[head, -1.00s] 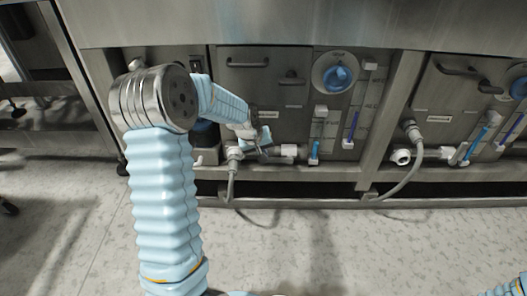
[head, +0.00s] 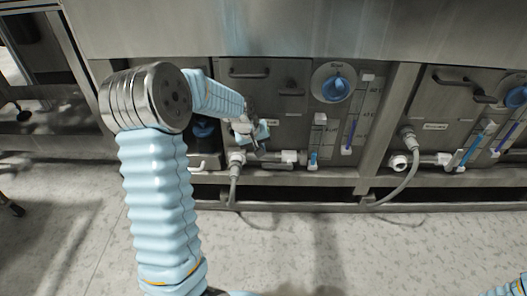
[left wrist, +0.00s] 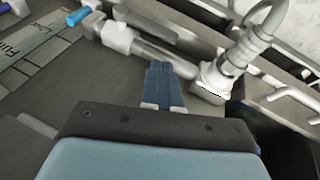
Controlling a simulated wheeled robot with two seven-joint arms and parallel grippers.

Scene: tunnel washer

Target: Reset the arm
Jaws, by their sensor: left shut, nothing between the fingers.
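My left arm comes in from the left in the head view, bent at a metal joint and sleeved in light blue. Its gripper (head: 258,142) is in front of the washer's lower panel, just above a white pipe fitting (head: 237,158). In the left wrist view the two dark blue fingers (left wrist: 163,84) are together and empty. The grey pipe (left wrist: 155,58) and its white fitting (left wrist: 212,82) lie beyond the fingertips; I cannot tell whether they touch. Of my right arm only a bit of light blue sleeve shows at the bottom right of the head view; its gripper is out of view.
The steel washer front (head: 300,32) spans the back, with a blue dial (head: 336,88), a handle (head: 291,89) and blue-marked gauge tubes. A grey hose (head: 402,186) hangs near the right fitting (head: 398,162). A low rail runs along the base. The speckled floor (head: 400,250) in front is clear.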

